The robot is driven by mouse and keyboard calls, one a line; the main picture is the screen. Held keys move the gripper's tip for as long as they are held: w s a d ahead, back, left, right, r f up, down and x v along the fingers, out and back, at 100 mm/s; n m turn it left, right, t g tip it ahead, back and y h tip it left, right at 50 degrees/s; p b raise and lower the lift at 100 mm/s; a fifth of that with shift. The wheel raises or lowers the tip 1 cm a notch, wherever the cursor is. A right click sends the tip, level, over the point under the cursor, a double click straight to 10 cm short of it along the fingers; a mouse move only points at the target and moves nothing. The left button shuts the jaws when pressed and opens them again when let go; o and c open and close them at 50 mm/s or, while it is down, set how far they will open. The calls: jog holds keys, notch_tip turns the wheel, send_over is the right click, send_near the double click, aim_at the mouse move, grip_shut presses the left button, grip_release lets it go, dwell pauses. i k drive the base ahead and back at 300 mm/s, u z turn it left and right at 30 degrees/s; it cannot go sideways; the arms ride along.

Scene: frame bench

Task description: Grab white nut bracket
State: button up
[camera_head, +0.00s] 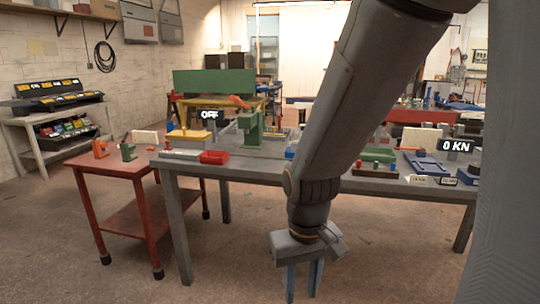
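My gripper (302,284) hangs in front of the grey bench (230,172), below its top, with its two blue-grey fingers pointing down. The fingers are apart, with nothing visible between them. I cannot identify a white nut bracket for certain. A whitish block (145,137) stands at the back of the red cart (118,161) on the left. My arm hides the middle of the bench.
Blue fixtures (426,163) and a "0 KN" display (456,146) are at the right. Shelves (62,125) line the left wall. The floor left of the cart is clear.

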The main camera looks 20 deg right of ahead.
aim_at(413, 179)
jog(key=u, duration=0.5)
jog(key=k, duration=0.7)
jog(key=u, duration=0.35)
jog(key=i, duration=0.9)
jog(key=z, duration=1.1)
jog(key=i, duration=0.8)
jog(key=z, duration=0.75)
